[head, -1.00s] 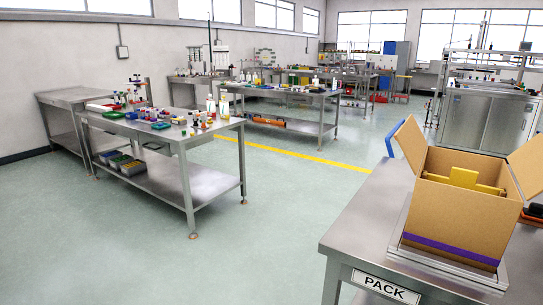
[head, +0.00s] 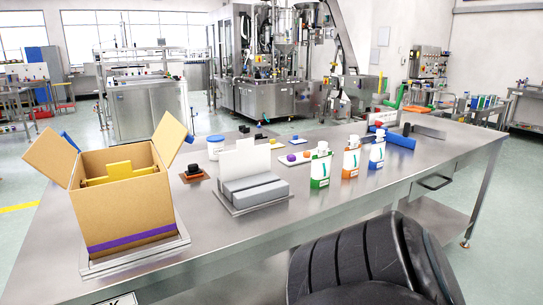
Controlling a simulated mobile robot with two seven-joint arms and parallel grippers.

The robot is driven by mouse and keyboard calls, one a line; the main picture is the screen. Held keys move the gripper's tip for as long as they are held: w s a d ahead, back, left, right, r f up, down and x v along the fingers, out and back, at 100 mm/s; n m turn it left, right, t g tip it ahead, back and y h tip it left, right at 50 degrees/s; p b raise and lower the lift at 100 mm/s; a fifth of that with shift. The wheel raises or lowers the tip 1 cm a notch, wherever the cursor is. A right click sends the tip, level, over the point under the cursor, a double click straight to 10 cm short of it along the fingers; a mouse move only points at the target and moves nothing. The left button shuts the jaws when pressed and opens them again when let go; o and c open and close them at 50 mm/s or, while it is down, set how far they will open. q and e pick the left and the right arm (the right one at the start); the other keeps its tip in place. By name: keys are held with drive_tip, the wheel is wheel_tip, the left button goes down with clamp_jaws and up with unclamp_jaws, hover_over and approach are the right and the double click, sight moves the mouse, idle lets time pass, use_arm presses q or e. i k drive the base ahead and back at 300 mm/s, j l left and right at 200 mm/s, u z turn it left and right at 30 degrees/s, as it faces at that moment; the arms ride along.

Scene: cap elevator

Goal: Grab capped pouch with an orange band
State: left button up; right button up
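The capped pouch with an orange band (head: 351,158) stands upright on the steel table (head: 250,226), white with a light cap. It is in the middle of a row of three similar pouches. The green-banded pouch (head: 320,166) is on its left and the blue-banded pouch (head: 377,152) on its right, with small gaps between them. Neither of my grippers is in view. A black ribbed part of my arm fills the bottom right, in front of the table's near edge.
An open cardboard box (head: 125,212) with a purple stripe stands on the table's left. A grey block fixture (head: 254,191) with a white upright panel lies between box and pouches. Small coloured pieces and a blue roll (head: 398,140) lie behind. Bare tabletop lies in front of the pouches.

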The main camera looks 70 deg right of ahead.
sight(352, 154)
drive_tip(key=z, duration=0.45)
drive_tip(key=l+z, duration=0.1)
drive_tip(key=z, duration=1.7)
drive_tip(key=i+z, duration=0.1)
drive_tip(key=z, duration=0.35)
drive_tip(key=l+u, duration=0.15)
drive_tip(key=u, duration=0.25)
drive_tip(key=i+l+u, duration=0.1)
drive_tip(key=u, duration=0.25)
drive_tip(key=l+u, duration=0.2)
drive_tip(key=u, duration=0.2)
drive_tip(key=l+u, duration=0.6)
drive_tip(key=l, duration=0.25)
drive_tip(key=k+l+u, duration=0.1)
drive_tip(key=l, duration=0.35)
drive_tip(key=k+l+u, duration=0.1)
drive_tip(key=l, duration=0.35)
